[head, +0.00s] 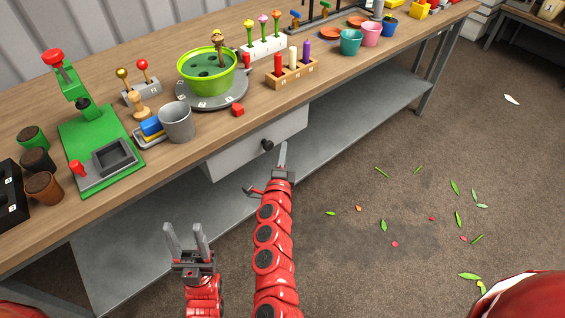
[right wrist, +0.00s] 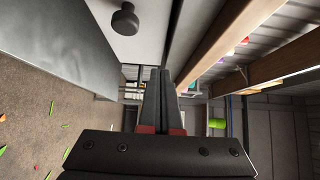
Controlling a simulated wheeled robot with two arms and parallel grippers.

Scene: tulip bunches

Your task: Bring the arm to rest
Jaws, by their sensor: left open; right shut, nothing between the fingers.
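My left gripper (head: 186,241) is at the lower left of the head view, with its two fingers apart and nothing between them. It is in front of the bench, below the tabletop. My right arm reaches up the middle of the head view. My right gripper (head: 282,155) is shut and empty, close to the bench drawer's dark knob. It also shows in the right wrist view (right wrist: 161,98), where the two fingers lie together. No tulip bunch is held by either gripper.
The wooden bench (head: 150,185) holds a green press (head: 75,100), a green bowl (head: 190,88), a grey cup (head: 178,122) and several pots. The drawer (head: 235,155) has a knob (head: 267,145), also in the right wrist view (right wrist: 124,20). Leaves (head: 383,225) litter the open floor.

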